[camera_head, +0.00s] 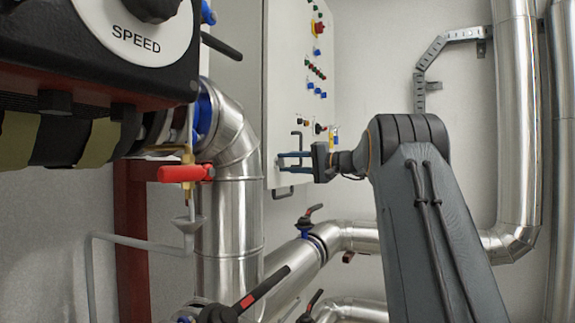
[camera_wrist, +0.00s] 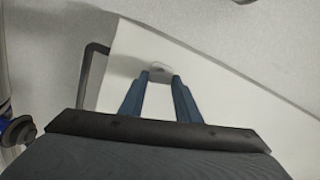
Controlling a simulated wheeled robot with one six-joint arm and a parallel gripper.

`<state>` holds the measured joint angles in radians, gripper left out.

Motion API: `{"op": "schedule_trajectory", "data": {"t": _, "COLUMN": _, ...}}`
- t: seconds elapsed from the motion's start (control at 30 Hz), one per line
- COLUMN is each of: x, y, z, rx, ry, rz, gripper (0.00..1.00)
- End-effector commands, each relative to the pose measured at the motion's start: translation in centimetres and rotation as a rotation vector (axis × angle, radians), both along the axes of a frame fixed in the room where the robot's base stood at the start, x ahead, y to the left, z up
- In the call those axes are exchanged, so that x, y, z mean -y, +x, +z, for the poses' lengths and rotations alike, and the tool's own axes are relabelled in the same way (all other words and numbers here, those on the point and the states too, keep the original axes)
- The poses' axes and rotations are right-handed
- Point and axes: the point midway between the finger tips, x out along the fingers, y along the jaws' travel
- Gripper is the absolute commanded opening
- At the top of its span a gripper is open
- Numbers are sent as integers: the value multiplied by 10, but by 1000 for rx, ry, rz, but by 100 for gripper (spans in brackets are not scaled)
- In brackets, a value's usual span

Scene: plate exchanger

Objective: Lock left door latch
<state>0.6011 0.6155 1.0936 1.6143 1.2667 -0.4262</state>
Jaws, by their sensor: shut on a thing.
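My gripper (camera_head: 279,161) reaches from the right to the side of the white control cabinet (camera_head: 297,60) in the head view. The fingers are shut on this latch. The latch's exact turn is hard to make out, as it is small and partly between the fingertips. A black bar handle (camera_wrist: 93,75) is left of the fingers in the wrist view.
Shiny pipes (camera_head: 232,190) and valves with black levers (camera_head: 262,290) lie below and left. A red-handled valve (camera_head: 183,173) is at left. A tall pipe (camera_head: 517,110) stands at right.

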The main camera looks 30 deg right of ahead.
Motion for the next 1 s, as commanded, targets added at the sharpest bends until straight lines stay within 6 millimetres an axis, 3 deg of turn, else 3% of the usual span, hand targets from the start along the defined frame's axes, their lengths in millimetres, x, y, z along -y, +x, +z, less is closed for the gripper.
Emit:
{"op": "schedule_trajectory", "data": {"t": 0.43, "x": 0, "y": 0, "z": -1, "rx": -154, "ry": 198, "rz": -1, "gripper": 7}}
{"op": "schedule_trajectory", "data": {"t": 1.0, "x": 0, "y": 0, "z": -2, "rx": -182, "ry": 236, "rz": -1, "gripper": 7}}
